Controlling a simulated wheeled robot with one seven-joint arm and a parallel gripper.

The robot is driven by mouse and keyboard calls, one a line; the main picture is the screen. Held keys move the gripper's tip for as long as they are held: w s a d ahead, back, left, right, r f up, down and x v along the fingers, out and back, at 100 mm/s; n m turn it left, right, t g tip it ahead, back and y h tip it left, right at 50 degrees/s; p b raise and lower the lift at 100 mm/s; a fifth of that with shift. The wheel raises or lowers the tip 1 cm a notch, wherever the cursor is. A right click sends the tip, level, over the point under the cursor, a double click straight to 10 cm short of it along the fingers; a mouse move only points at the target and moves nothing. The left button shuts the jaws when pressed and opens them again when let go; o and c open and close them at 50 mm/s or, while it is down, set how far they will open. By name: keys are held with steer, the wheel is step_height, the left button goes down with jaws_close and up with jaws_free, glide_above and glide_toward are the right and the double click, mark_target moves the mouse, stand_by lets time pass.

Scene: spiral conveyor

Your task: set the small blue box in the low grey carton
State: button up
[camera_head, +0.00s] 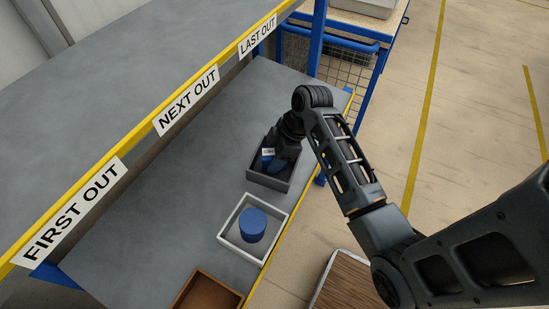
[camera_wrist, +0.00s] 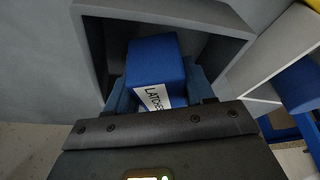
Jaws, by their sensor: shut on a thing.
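The small blue box (camera_wrist: 157,62) has a white label reading "LATCHES" and sits between the fingers of my gripper (camera_wrist: 160,88) in the wrist view. The low grey carton (camera_wrist: 170,10) is open-topped, and the box shows within its outline. In the head view the grey carton (camera_head: 272,182) stands on the lower shelf, with my gripper (camera_head: 272,160) reaching down into it. The blue box (camera_head: 267,154) shows there only in part, beside the dark fingers. I cannot tell whether the box touches the carton floor.
A white carton (camera_head: 226,232) holding a blue cylinder (camera_head: 253,225) stands in front of the grey one. A brown carton (camera_head: 207,291) is nearer still. The upper shelf (camera_head: 110,75) with its yellow labelled edge runs along the left. The lower shelf left of the cartons is clear.

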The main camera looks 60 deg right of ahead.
steer(key=shift+f, duration=0.75)
steer(key=o, duration=1)
steer(key=shift+o, duration=0.2)
steer(key=shift+r, duration=0.15)
